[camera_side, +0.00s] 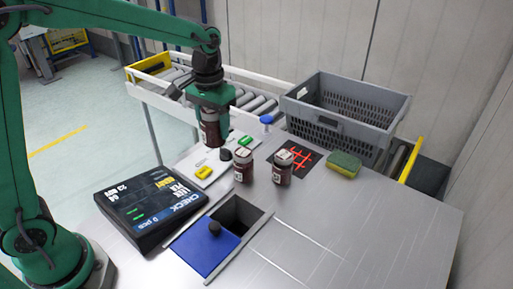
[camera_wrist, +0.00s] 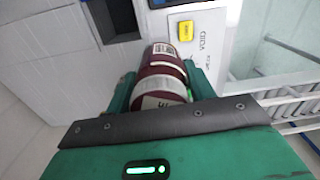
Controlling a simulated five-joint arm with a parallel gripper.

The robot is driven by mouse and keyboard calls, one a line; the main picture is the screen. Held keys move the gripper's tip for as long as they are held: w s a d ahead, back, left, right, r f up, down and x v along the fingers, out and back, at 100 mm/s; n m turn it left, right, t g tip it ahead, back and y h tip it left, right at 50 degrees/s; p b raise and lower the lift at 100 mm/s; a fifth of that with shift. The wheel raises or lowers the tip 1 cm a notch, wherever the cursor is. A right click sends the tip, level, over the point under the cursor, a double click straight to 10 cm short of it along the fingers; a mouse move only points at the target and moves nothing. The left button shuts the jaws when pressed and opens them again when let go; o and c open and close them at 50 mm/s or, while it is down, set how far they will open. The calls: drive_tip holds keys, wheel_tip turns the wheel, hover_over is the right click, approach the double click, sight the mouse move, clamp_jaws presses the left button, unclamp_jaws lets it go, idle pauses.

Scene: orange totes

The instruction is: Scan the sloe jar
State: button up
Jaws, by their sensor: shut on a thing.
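My gripper (camera_side: 209,112) is shut on a dark red jar (camera_side: 211,134) with a pale lid and label, held above the white panel. In the wrist view, the jar (camera_wrist: 162,78) lies between the two green fingers (camera_wrist: 165,88); its label is too small to read. Two similar dark jars stand upright on the metal table: one nearer the panel (camera_side: 243,168), one to its right (camera_side: 282,167) by the black mat. I cannot tell which jar is sloe. The white panel (camera_side: 199,183) carries a yellow button (camera_side: 203,172), a green button (camera_side: 245,141) and a small black piece (camera_side: 225,154).
A black display (camera_side: 150,205) showing "CHECK" stands at left. A blue lid with a black knob (camera_side: 205,248) lies beside a dark square opening (camera_side: 238,214). A grey crate (camera_side: 345,112), sponge (camera_side: 344,164), red-marked mat (camera_side: 303,157) and roller conveyor (camera_side: 255,105) are behind. The front right table is clear.

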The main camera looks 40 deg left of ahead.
drive_tip(key=shift+m, duration=0.5)
drive_tip(key=a, duration=0.1)
drive_tip(key=s+a, duration=0.1)
drive_tip(key=a, duration=0.2)
drive_tip(key=shift+s+a+r, duration=0.2)
drive_tip(key=shift+a+r, duration=0.15)
drive_tip(key=shift+a, duration=0.05)
drive_tip(key=shift+w, duration=0.15)
drive_tip(key=w+d, duration=0.3)
drive_tip(key=w, duration=0.5)
drive_tip(key=w+d, duration=0.3)
drive_tip(key=w, duration=0.5)
drive_tip(key=w+d+f, duration=0.7)
drive_tip(key=w+d, duration=0.1)
drive_tip(key=d, duration=0.1)
drive_tip(key=shift+w+f, duration=0.15)
drive_tip(key=shift+f, duration=0.25)
drive_tip(key=shift+f, duration=2)
